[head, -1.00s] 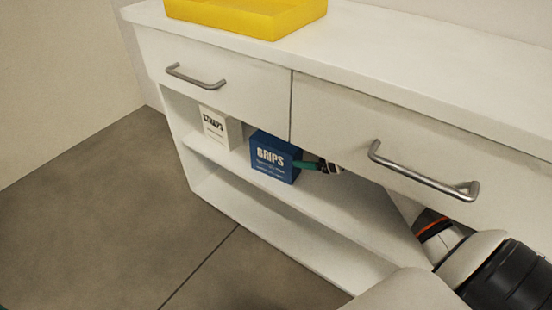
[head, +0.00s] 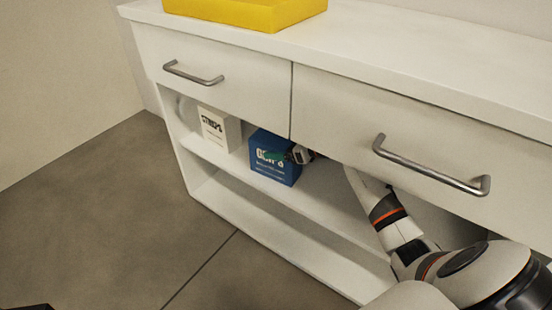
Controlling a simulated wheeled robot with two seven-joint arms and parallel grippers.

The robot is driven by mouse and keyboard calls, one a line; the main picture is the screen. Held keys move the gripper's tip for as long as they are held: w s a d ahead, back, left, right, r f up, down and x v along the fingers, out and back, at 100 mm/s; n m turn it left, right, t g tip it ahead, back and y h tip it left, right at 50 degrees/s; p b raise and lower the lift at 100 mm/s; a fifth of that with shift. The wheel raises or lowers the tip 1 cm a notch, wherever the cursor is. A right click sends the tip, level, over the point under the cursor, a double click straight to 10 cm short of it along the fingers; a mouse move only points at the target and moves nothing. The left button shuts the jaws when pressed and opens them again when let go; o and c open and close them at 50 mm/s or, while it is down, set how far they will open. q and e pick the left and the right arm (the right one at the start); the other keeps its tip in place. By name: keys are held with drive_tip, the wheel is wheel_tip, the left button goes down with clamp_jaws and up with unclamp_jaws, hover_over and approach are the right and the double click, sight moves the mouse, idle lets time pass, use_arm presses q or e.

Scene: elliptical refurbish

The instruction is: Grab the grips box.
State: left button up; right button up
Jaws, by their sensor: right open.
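The blue grips box (head: 275,172) stands upright on the middle shelf of the white cabinet, with white lettering on its front. My right gripper (head: 278,156) reaches in from the right under the drawer. My left gripper is not in view.
A white straps box (head: 218,128) stands left of the grips box on the same shelf. Two drawers with metal handles (head: 194,75) (head: 430,168) hang above. A yellow tray (head: 245,12) sits on the cabinet top. The lower shelf (head: 270,220) looks empty.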

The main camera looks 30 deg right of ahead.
drive_tip(key=c, duration=1.4)
drive_tip(key=shift+c, duration=0.7)
drive_tip(key=shift+r, duration=0.2)
